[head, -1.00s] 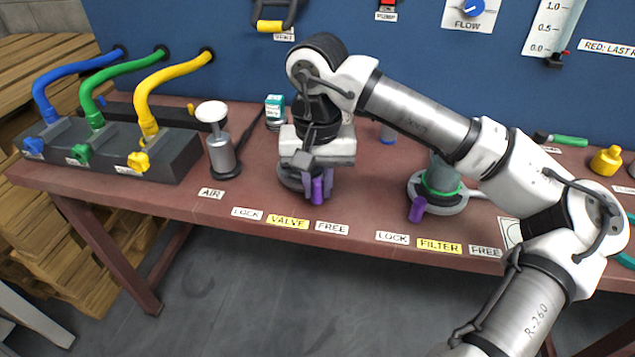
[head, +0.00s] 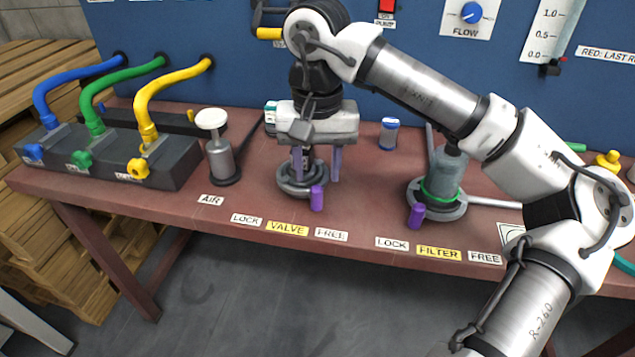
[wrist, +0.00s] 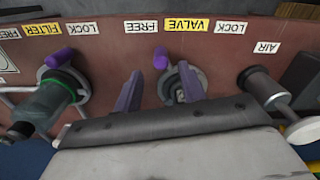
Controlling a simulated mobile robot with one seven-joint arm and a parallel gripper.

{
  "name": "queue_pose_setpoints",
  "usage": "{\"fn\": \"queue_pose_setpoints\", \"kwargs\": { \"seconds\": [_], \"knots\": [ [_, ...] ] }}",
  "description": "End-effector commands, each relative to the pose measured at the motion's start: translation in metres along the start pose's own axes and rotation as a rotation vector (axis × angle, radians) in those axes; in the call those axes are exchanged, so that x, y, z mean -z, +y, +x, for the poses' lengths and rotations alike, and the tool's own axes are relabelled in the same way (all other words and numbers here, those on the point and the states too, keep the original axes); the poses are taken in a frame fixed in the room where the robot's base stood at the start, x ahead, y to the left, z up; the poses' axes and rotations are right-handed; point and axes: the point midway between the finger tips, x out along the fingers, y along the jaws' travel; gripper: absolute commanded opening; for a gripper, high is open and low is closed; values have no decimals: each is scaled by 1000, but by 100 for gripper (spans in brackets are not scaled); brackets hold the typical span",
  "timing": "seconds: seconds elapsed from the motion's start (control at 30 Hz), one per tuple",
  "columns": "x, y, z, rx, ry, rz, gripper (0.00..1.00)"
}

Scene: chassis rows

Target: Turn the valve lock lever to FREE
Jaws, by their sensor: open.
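The valve (head: 290,190) is a grey round base on the bench, seen behind its labels. Its purple lever knob (head: 317,198) points forward and right, toward the FREE label (head: 332,235). In the wrist view the knob (wrist: 160,58) lies on the FREE side of the VALVE label (wrist: 185,24). My gripper (head: 317,178) is open above the valve, its two purple-grey fingers pointing down and nothing held. In the wrist view the gripper (wrist: 160,72) shows one finger either side of the knob's line. The fingers partly hide the valve's middle.
The filter (head: 445,180), with a green ring and its own purple knob (head: 416,215), stands right of the valve. A white-topped air plunger (head: 220,160) stands left. Hoses with a dark block (head: 130,160) are farther left.

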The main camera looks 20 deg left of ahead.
Motion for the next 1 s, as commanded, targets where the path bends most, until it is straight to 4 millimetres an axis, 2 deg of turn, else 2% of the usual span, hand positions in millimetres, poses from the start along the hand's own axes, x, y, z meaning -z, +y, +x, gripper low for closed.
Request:
{"fn": "queue_pose_setpoints", "kwargs": {
  "seconds": [0.03,0.2,0.4,0.57,1.0],
  "knots": [
    [1,0,-14,-1,4,1,41],
    [0,0,-51,-1,2,0,41],
    [0,0,-79,-2,2,2,41],
    [0,0,-86,-1,0,1,41],
    [0,0,-86,-1,0,1,41]
  ]
}}
